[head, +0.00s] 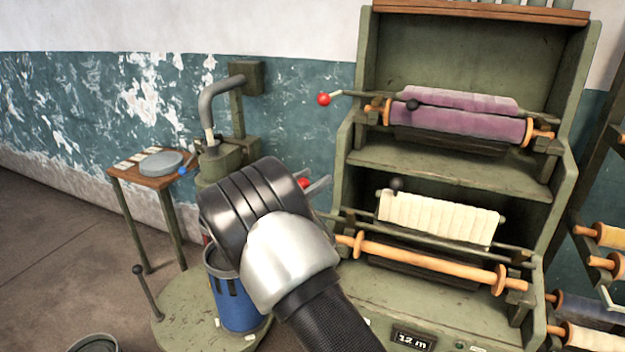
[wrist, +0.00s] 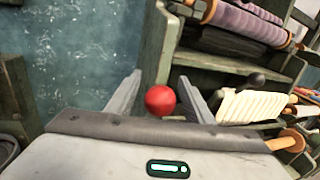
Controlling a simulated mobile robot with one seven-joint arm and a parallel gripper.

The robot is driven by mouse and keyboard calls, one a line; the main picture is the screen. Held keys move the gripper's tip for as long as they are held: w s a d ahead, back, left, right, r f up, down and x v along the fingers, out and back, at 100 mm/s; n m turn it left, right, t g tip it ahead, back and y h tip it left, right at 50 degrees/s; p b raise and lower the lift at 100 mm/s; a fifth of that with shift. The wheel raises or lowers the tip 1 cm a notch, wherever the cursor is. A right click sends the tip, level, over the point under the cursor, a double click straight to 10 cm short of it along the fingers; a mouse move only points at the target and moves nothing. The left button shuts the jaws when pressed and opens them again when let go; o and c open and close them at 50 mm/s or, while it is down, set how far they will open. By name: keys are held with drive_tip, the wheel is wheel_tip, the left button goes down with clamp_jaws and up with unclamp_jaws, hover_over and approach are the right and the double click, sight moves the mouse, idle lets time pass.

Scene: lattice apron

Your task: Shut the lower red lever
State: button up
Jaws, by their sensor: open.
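The lower red lever's ball knob (head: 304,183) shows just past my gripper in the head view, largely hidden by it. In the wrist view the red knob (wrist: 160,100) sits between my two open fingers, with a short bit of its rod below it. My gripper (wrist: 165,95) is open around the knob; I cannot tell whether either finger touches it. An upper red lever (head: 324,99) sticks out left of the purple roll, higher on the rack.
The green rack (head: 345,170) stands just right of my gripper, with a purple roll (head: 455,122) above and a cream cloth roll (head: 440,217) below. A bare wooden roller (head: 425,262) sits in front. A blue canister (head: 236,300) and small table (head: 150,180) are to the left.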

drive_tip(key=shift+w, duration=0.1)
clamp_jaws()
drive_tip(key=shift+f, duration=0.15)
drive_tip(key=s+a+f+m+t+h+b, duration=0.3)
drive_tip(key=s+f+b, duration=0.5)
drive_tip(key=b, duration=0.3)
drive_tip(key=shift+s+a+f+t+h, duration=0.2)
drive_tip(key=shift+s+t+h, duration=0.6)
drive_tip(key=shift+h, duration=0.4)
